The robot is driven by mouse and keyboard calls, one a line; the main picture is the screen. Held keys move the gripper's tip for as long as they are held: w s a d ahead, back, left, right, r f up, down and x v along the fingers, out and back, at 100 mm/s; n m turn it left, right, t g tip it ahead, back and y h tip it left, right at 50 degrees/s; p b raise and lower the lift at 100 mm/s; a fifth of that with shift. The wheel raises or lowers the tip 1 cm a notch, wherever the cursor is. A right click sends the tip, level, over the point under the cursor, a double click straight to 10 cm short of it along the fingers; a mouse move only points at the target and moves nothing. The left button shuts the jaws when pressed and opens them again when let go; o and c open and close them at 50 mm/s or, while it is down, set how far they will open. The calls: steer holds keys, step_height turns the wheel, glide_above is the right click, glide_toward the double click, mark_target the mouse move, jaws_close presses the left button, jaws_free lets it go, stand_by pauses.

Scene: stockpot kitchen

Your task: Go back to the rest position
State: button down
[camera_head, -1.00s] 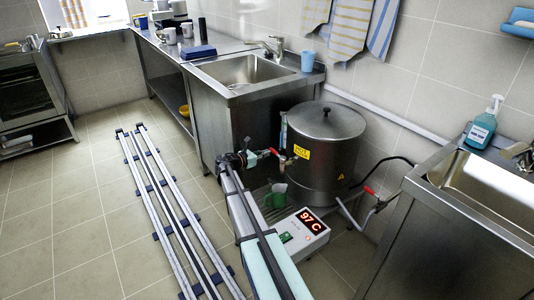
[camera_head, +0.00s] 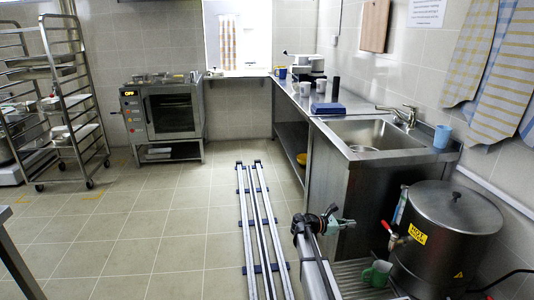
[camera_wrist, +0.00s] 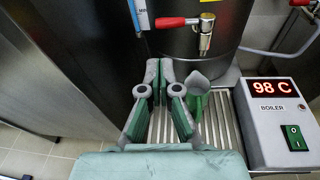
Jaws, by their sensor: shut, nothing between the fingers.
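My gripper (camera_head: 343,224) is held out from my arm, to the left of the steel boiler (camera_head: 447,238) and its red-handled tap (camera_head: 388,228). It is shut and empty. In the wrist view my gripper (camera_wrist: 160,78) has its green-padded fingers pointing away, below the tap (camera_wrist: 205,35). A green mug (camera_head: 377,274) stands on the slatted drip tray (camera_head: 347,284) under the tap. In the wrist view the mug (camera_wrist: 197,92) is just right of my fingers, apart from or barely beside them; I cannot tell which.
The boiler's control box (camera_wrist: 265,125) reads 98 C at right in the wrist view. A sink counter (camera_head: 345,165) stands behind my gripper. Floor rails (camera_head: 262,225) run to the left. An oven (camera_head: 165,110) and a tray rack (camera_head: 60,100) stand further back. Open floor lies left.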

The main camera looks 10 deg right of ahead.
steer(key=s+a+f+m+g+y, duration=0.1)
steer(key=s+a+f+m+y, duration=0.4)
steer(key=s+f, duration=0.55)
steer(key=s+a+f+m+g+y, duration=0.25)
steer(key=s+a+f+m, duration=0.25)
steer(key=s+a+f, duration=0.45)
steer(key=s+a+f+m+g+y, duration=0.1)
steer(key=s+a+f+m+y, duration=0.4)
steer(key=s+f, duration=0.65)
steer(key=s+a+f+m+g+y, duration=0.1)
steer(key=s+a+f, duration=0.15)
steer(key=s, duration=0.65)
steer(key=s+a+f+m+g+y, duration=0.15)
steer(key=s+a, duration=0.25)
steer(key=s, duration=0.6)
steer(key=s+a+f+m+g+y, duration=0.15)
steer(key=s+a, duration=0.25)
steer(key=s, duration=0.5)
step_height(320, 180, up, 14)
steer(key=p, duration=1.4)
step_height(320, 180, down, 15)
steer(key=s+g+b, duration=0.2)
steer(key=b, duration=1.5)
steer(key=shift+s+n+h+b, duration=0.2)
steer(key=shift+n+h+b, duration=0.1)
steer(key=shift+n+h, duration=0.1)
steer(key=shift+d, duration=0.1)
